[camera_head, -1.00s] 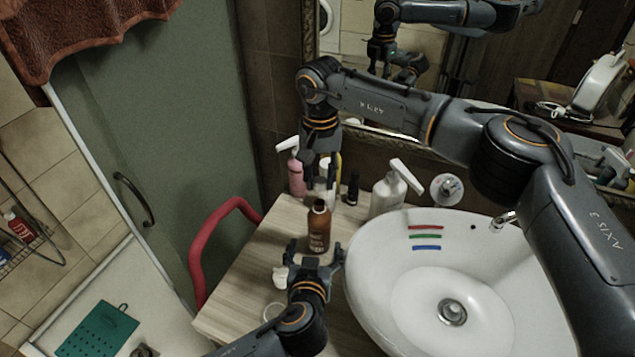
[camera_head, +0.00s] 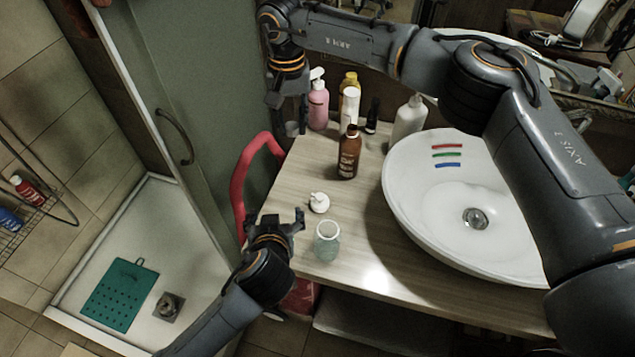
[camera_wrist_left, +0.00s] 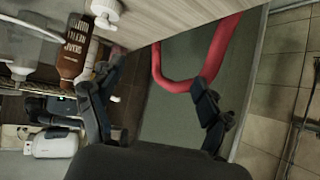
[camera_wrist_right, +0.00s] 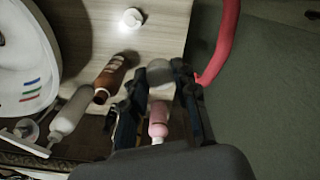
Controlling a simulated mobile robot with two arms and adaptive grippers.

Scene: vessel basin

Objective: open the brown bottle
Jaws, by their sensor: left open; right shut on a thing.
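The brown bottle (camera_head: 348,158) stands upright on the wooden counter, left of the basin. It also shows in the left wrist view (camera_wrist_left: 76,48) and the right wrist view (camera_wrist_right: 110,74). My right gripper (camera_head: 291,124) is left of the bottle, apart from it, near the counter's back left corner. It is shut on a small greyish rounded thing (camera_wrist_right: 160,72) that looks like a cap; its details are blurred. My left gripper (camera_head: 277,224) is open and empty at the counter's left edge, in front of and left of the bottle, not touching it.
A white pump top (camera_head: 319,203) and a glass jar (camera_head: 327,242) stand in front of the bottle. Pink (camera_head: 318,106), yellow, white and dark bottles stand behind it. The white basin (camera_head: 440,240) is at right. A red rail (camera_head: 243,180) curves beside the counter's left edge.

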